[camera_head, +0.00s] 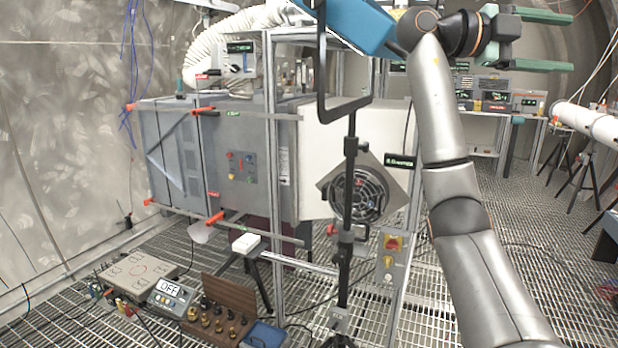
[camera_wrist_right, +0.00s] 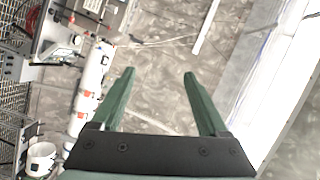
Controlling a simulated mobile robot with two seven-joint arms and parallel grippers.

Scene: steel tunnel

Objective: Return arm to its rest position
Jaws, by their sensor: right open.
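My right arm rises from the bottom right of the head view and is raised high. Its right gripper (camera_head: 541,41) is at the top right, with two green fingers spread apart and nothing between them. In the right wrist view, the same gripper (camera_wrist_right: 158,92) shows both green fingers apart, with only the wall far behind them. The gripper touches nothing that I can see. My left gripper is not in view.
A black stand (camera_head: 351,200) with a rectangular frame is close to the arm's left. A grey cabinet (camera_head: 245,150) stands behind it. A white tube (camera_head: 588,122) on tripods is at the right. A wooden block (camera_head: 228,300) and control boxes lie low at left. Grating floor is open right.

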